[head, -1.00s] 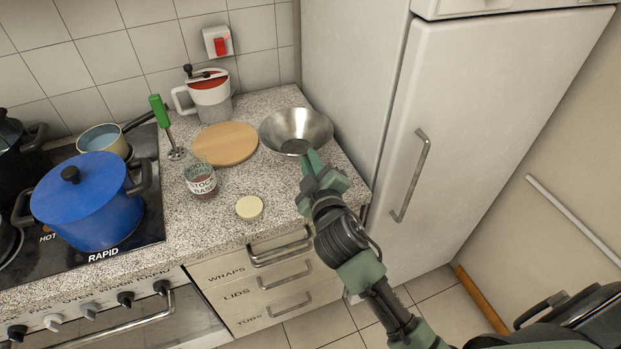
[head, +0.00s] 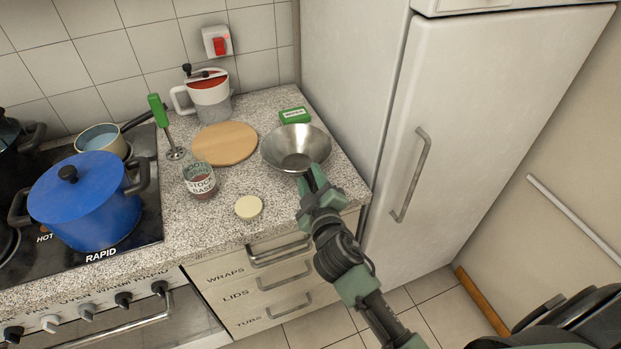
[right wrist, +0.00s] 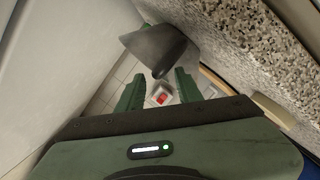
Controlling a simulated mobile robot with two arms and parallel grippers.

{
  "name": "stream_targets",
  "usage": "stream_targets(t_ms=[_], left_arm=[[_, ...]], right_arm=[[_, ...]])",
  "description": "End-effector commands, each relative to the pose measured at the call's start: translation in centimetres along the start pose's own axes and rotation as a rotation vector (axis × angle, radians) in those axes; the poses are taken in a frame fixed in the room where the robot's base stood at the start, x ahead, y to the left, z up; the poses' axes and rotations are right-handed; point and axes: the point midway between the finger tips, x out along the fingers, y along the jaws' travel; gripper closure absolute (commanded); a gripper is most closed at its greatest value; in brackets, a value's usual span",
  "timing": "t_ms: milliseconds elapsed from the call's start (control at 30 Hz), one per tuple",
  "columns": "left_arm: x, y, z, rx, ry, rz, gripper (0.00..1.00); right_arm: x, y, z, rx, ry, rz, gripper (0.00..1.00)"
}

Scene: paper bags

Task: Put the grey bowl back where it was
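The grey metal bowl (head: 284,147) is upright on the right end of the speckled counter, in front of a small green box (head: 294,116). My right gripper (head: 312,177) is at the bowl's near rim. In the right wrist view, its two green fingers (right wrist: 160,76) stand apart, with floor and a red switch showing between them. The bowl (right wrist: 155,45) shows there as a dark grey shape at the fingertips. Whether a finger touches the rim is hard to tell. My left gripper is not in view.
A round wooden board (head: 225,144), a glass jar (head: 200,181) and a pale round lid (head: 248,207) lie left of the bowl. A red-and-white jug (head: 209,98) stands behind. The fridge (head: 455,120) borders the counter's right side.

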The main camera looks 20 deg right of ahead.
Motion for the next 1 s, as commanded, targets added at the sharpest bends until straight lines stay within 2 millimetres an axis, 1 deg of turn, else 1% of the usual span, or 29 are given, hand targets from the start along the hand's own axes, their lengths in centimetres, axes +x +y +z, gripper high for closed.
stream_targets(t_ms=[233, 300, 367, 467, 700, 800, 900, 1000], left_arm=[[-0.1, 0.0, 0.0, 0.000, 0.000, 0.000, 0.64], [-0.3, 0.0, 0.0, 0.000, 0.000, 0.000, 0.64], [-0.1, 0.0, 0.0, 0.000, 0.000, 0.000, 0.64], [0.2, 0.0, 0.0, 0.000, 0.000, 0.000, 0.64], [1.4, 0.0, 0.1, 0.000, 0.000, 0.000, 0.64], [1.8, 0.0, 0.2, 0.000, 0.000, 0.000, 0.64], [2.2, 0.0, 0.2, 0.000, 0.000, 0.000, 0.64], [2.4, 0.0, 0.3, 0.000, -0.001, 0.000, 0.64]], right_arm=[[0.0, 0.1, 0.0, 0.000, 0.000, 0.000, 0.65], [-0.1, 0.3, -0.3, 0.000, 0.001, 0.000, 0.65], [-0.5, 0.1, -0.1, 0.000, 0.000, -0.001, 0.65], [-1.9, -0.1, 0.0, 0.001, 0.000, -0.002, 0.65], [-7.2, -0.1, 0.1, 0.002, -0.001, -0.002, 0.65], [-9.1, 0.0, 0.0, 0.002, -0.001, -0.001, 0.65], [-10.6, 0.0, 0.0, 0.003, -0.001, -0.001, 0.65], [-11.5, 0.1, -0.1, 0.001, -0.001, 0.000, 0.65]])
